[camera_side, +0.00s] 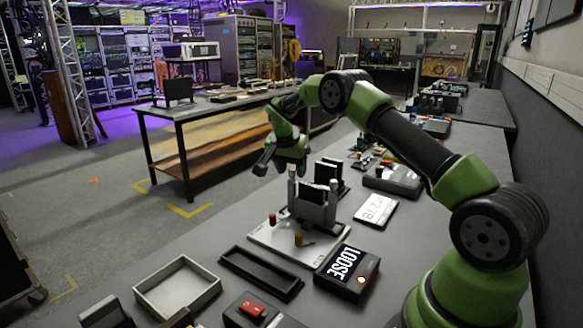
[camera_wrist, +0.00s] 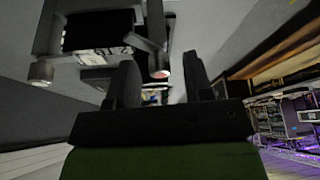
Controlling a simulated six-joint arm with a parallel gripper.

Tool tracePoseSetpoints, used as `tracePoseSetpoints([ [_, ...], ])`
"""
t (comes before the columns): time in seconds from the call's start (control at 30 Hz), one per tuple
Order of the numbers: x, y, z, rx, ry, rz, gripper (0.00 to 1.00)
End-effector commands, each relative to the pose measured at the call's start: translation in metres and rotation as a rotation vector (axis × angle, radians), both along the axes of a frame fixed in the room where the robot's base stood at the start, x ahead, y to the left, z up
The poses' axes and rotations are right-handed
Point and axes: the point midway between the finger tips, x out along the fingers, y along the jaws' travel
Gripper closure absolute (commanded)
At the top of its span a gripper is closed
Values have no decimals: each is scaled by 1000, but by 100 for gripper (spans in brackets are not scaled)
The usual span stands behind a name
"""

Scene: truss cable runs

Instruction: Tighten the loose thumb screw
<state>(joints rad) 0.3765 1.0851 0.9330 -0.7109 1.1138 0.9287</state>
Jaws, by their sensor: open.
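My gripper (camera_side: 279,168) is open and empty, in the air beyond and to the left of a grey fixture (camera_side: 316,210). In the wrist view its two dark fingers (camera_wrist: 160,78) stand apart. The fixture holds upright dark plates on a pale base plate (camera_side: 268,236). Two pale-capped knobs top its posts, a left one (camera_side: 292,172) and a right one (camera_side: 333,184). A red knob (camera_side: 272,218) and a brass knob (camera_side: 298,239) stand on the base plate. I cannot tell which is the loose thumb screw. A dark box (camera_side: 348,271) reads "LOOSE", with an orange lamp lit.
A shallow grey tray (camera_side: 178,309) and an empty black tray (camera_side: 235,263) lie in front. A red switch (camera_side: 252,308) sits on a box at the near edge. A white label card (camera_side: 375,211) and a dark case (camera_side: 393,181) lie to the right of the fixture.

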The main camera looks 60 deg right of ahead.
Motion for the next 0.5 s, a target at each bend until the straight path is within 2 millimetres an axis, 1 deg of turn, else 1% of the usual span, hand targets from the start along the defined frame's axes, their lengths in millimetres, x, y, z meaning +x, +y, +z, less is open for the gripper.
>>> tracePoseSetpoints([
  [0.17,0,0,0,0,0,0,53],
  [0.2,0,0,0,0,0,0,62],
  [0.37,0,0,0,0,0,0,99],
  [0.5,0,0,0,0,-1,1,100],
])
